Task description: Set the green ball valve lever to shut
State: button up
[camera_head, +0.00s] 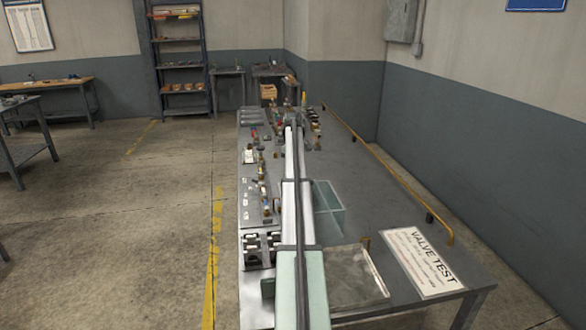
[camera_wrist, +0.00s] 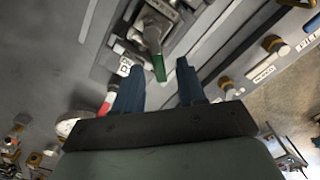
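The green ball valve lever (camera_wrist: 159,68) shows in the wrist view, its green end pointing down toward my gripper. It comes from a grey metal valve body (camera_wrist: 152,30) on a dark mounting plate. My gripper (camera_wrist: 161,72) is open, with two blue fingers. In the head view my arm reaches along the bench, and the gripper and green lever cannot be made out.
The grey bench (camera_head: 375,205) carries several small fittings along its left side. A clear bin (camera_head: 328,222) stands right of my arm, and a VALVE TEST sign (camera_head: 423,262) lies in front. A yellow rail (camera_head: 385,170) runs along the right. Brass fittings (camera_wrist: 272,43) stand right in the wrist view.

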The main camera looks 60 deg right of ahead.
grip_shut()
dwell(0.3)
dwell(0.3)
jog(key=shift+s+a+n, duration=0.2)
jog(key=shift+a+n, duration=0.25)
jog(key=shift+n, duration=1)
jog(key=shift+s+a+n, duration=0.25)
jog(key=shift+a+n, duration=0.25)
jog(key=shift+n, duration=1)
jog(key=shift+s+a+n, duration=0.2)
jog(key=shift+a+n, duration=0.25)
jog(key=shift+n, duration=1)
grip_release()
